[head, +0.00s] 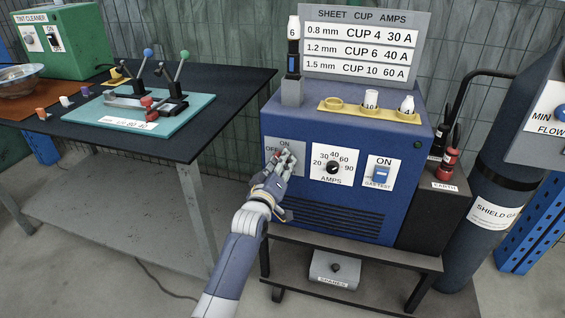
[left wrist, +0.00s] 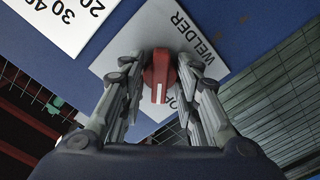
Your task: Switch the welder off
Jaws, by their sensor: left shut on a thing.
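The plate reads ON at the top and OFF at the left. In the left wrist view, the red switch knob (left wrist: 160,75) sits on the plate marked WELDER (left wrist: 125,55). Its white mark points down in that picture, near a partly hidden label. My left gripper (head: 284,160) is at the plate, its fingers (left wrist: 160,85) closed on both sides of the knob. In the head view my fingers hide most of the knob.
The amps dial (head: 333,167) and the blue gas test switch (head: 381,172) are to the right of my gripper. A dark workbench (head: 190,130) stands at the left. A shield gas cylinder (head: 497,170) stands at the right. A yellow cup holder (head: 345,112) is on top.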

